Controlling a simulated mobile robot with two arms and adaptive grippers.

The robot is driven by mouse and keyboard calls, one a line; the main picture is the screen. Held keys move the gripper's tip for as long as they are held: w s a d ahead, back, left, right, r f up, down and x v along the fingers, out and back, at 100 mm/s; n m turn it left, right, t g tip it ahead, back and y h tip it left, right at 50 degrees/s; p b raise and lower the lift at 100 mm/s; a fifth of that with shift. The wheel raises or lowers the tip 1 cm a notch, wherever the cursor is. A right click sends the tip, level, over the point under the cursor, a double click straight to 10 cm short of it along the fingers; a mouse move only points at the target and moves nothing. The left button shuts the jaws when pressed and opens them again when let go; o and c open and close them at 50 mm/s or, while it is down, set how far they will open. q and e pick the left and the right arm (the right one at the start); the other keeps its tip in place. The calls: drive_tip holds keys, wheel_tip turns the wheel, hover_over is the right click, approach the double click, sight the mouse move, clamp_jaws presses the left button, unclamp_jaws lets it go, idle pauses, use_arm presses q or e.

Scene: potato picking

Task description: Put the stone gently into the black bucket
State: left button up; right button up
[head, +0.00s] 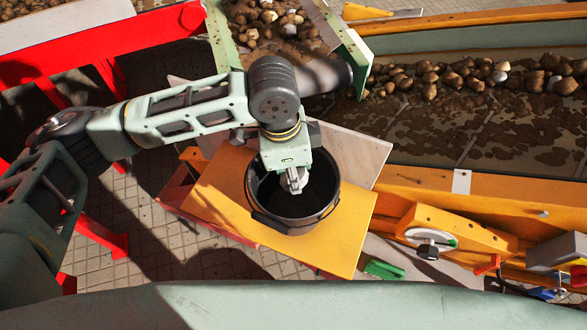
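The black bucket (267,219) stands upright on a yellow board (345,245) in the middle of the head view. My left arm comes in from the left, and my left gripper (294,184) points down over the bucket's mouth. Its fingers are small and seen from above, so I cannot tell whether they are open or shut. I see no stone in the gripper, and the dark inside of the bucket shows nothing clear. Pale stone-like lumps (502,66) lie among the potatoes on the belt. My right gripper is not in view.
A muddy conveyor belt (480,130) with many potatoes (430,80) runs across the upper right. Another potato chute (275,30) is at the top. An orange rail (450,195) with a control box and a red frame (100,45) flank the bucket. Paved floor (150,240) shows lower left.

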use_arm(q)
drive_tip(key=o, duration=1.3)
wheel_tip(320, 180, up, 12)
drive_tip(key=a, duration=0.1)
drive_tip(key=shift+a, duration=0.2)
